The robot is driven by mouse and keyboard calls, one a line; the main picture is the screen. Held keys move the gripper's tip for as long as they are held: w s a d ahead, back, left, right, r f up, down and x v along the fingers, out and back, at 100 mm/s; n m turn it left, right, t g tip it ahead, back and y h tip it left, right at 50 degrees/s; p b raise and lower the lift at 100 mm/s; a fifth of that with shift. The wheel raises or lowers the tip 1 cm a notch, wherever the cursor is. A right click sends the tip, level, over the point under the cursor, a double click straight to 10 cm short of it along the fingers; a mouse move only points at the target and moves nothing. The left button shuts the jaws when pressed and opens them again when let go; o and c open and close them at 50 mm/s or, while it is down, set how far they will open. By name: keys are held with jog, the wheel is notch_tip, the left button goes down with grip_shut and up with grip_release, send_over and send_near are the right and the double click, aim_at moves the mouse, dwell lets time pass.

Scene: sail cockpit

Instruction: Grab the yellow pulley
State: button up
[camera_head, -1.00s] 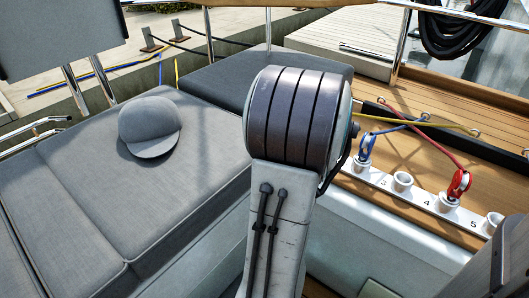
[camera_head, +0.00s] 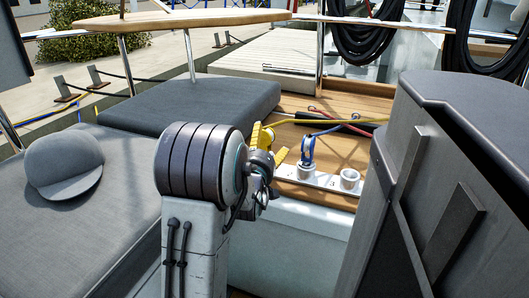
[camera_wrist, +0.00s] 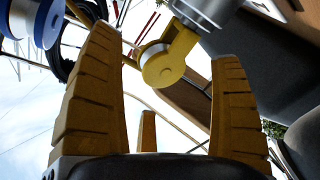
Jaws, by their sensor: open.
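The yellow pulley (camera_wrist: 162,72) shows in the wrist view, hanging from a pale metal fitting with its round wheel toward me. My gripper (camera_wrist: 163,50) is open, with its ridged yellow fingers spread on either side of the pulley in the picture. I see no finger clearly touching it; the depth between them is hard to judge. In the head view, yellow parts show just behind my arm; I cannot tell which are fingers and which is the pulley.
A blue pulley (camera_head: 307,150) stands in a white socket right of my arm; a blue pulley also shows at the wrist view's top left (camera_wrist: 40,22). An empty socket (camera_head: 349,178) is beside it. A grey cap (camera_head: 64,165) lies on the left cushion (camera_head: 75,225).

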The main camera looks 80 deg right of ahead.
aim_at(266, 140)
jog(key=d, duration=0.1)
jog(key=d+b, duration=0.2)
jog(key=shift+f, duration=0.25)
jog(key=shift+d+r+b, duration=0.2)
jog(key=shift+d+b, duration=0.4)
jog(key=shift+d, duration=0.1)
jog(key=shift+c, duration=0.5)
jog(key=c, duration=1.2)
jog(key=shift+s, duration=0.1)
jog(key=shift+c, duration=0.6)
jog(key=shift+r, duration=0.1)
